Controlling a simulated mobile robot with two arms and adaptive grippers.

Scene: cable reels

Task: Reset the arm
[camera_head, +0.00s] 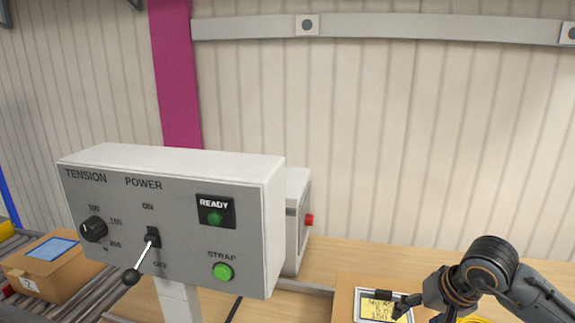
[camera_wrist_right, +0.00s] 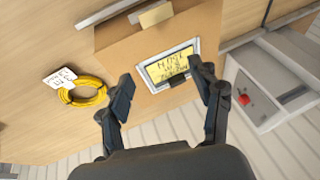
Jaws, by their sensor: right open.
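My right gripper (camera_head: 418,308) is at the lower right of the head view, over the wooden bench, its arm coming in from the right. In the wrist view its two fingers (camera_wrist_right: 162,72) are spread apart with nothing between them. Beyond them is a cardboard box (camera_wrist_right: 215,25) with a framed yellow note (camera_wrist_right: 170,68); the note also shows in the head view (camera_head: 380,306), partly cropped. My left gripper is not in view.
A grey control box (camera_head: 180,185) stands left of my right gripper. Its power lever (camera_head: 131,277) points down, toward OFF. A yellow cable coil (camera_wrist_right: 85,92) with a white tag lies on the bench. A labelled carton (camera_head: 50,268) sits on rollers at left.

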